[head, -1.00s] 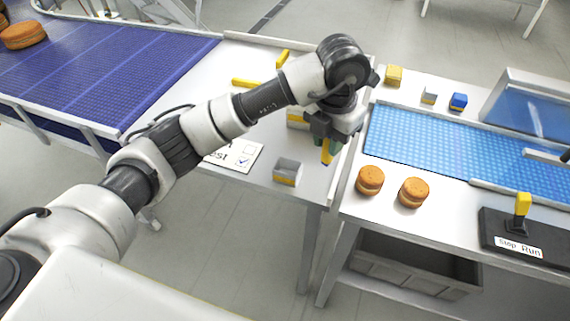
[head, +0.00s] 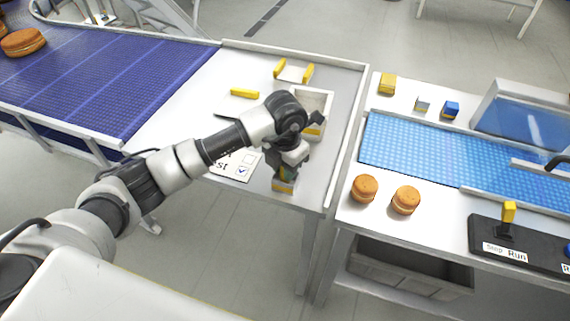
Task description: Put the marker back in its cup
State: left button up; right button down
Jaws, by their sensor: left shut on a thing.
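The small grey cup (head: 284,187) with a yellow band stands near the front edge of the white table, partly hidden by my left gripper. My left gripper (head: 285,172) points down right over the cup and is shut on the marker. Little of the marker shows between the fingers and the cup; a bit of yellow is seen there. I cannot tell how deep its lower end is in the cup. My right gripper is not in view.
A checklist card (head: 235,170) lies left of the cup. Behind my wrist are a pale tray (head: 327,103), a yellow bar (head: 244,93) and a yellow-ended holder (head: 292,74). Two sandwich rounds (head: 364,188) sit on the right table, beside the light blue belt (head: 415,150).

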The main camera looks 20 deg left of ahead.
pick_arm(q)
jog(key=shift+f, duration=0.15)
jog(key=o, duration=0.9)
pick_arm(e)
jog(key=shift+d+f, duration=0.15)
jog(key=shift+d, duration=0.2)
pick_arm(q)
jog(key=shift+o, duration=0.2)
jog(key=shift+r, duration=0.3)
notch_tip(320, 180, up, 11)
jog(key=b, duration=0.2)
jog(key=shift+f+b, duration=0.2)
jog(key=shift+b, duration=0.15)
jog(key=shift+r, duration=0.6)
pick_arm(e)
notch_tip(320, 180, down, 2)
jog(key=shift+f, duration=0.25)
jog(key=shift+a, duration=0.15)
